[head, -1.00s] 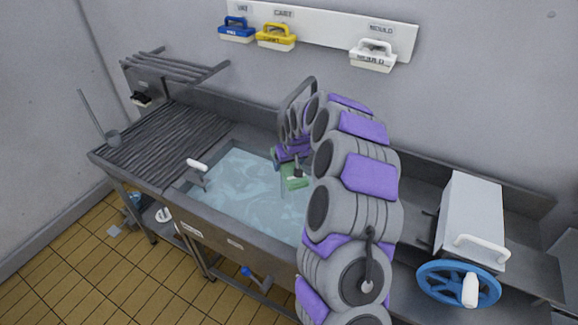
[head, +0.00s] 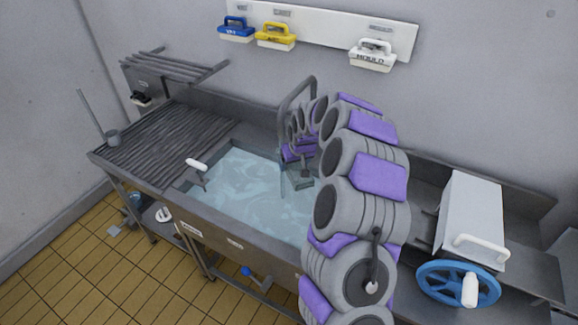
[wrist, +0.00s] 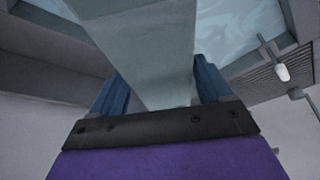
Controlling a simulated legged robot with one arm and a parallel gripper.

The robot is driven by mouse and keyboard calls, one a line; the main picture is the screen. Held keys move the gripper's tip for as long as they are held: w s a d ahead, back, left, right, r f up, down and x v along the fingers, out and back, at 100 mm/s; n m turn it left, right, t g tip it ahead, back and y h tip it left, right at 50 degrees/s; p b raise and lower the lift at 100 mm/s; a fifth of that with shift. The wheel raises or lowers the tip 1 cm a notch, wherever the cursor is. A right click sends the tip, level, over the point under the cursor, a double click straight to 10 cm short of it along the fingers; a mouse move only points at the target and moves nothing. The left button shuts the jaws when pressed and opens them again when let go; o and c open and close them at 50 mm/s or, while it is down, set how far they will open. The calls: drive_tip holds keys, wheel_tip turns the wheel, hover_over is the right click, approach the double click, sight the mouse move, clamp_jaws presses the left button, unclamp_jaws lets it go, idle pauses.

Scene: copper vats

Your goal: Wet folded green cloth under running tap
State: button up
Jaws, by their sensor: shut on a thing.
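My gripper (head: 299,168) is over the right part of the water-filled sink (head: 212,216), close to the arched grey tap (head: 296,92). A pale, thin stream hangs below the tap's spout, just left of the gripper. In the wrist view my gripper (wrist: 158,85) has its blue fingers on both sides of a flat, grey-green piece, which looks like the folded cloth (wrist: 140,40). In the head view the cloth (head: 302,181) is a small dark grey patch under the gripper, with no bright green showing. I cannot tell whether the stream touches it.
A white-handled lever (head: 197,164) stands at the sink's left front. A ribbed drainboard (head: 165,145) lies left. A press with a blue wheel (head: 458,285) stands right. My arm hides the sink's right end.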

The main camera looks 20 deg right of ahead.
drive_tip(key=shift+s+d+b, duration=0.3)
drive_tip(key=shift+s, duration=0.8)
drive_tip(key=shift+s+d+b, duration=0.3)
drive_tip(key=shift+s, duration=0.75)
drive_tip(key=shift+s+d+b, duration=0.3)
drive_tip(key=shift+s, duration=0.8)
drive_tip(key=s+d+r, duration=0.1)
drive_tip(key=s+r, duration=0.3)
drive_tip(key=shift+s+d, duration=0.15)
drive_tip(key=shift+s, duration=0.25)
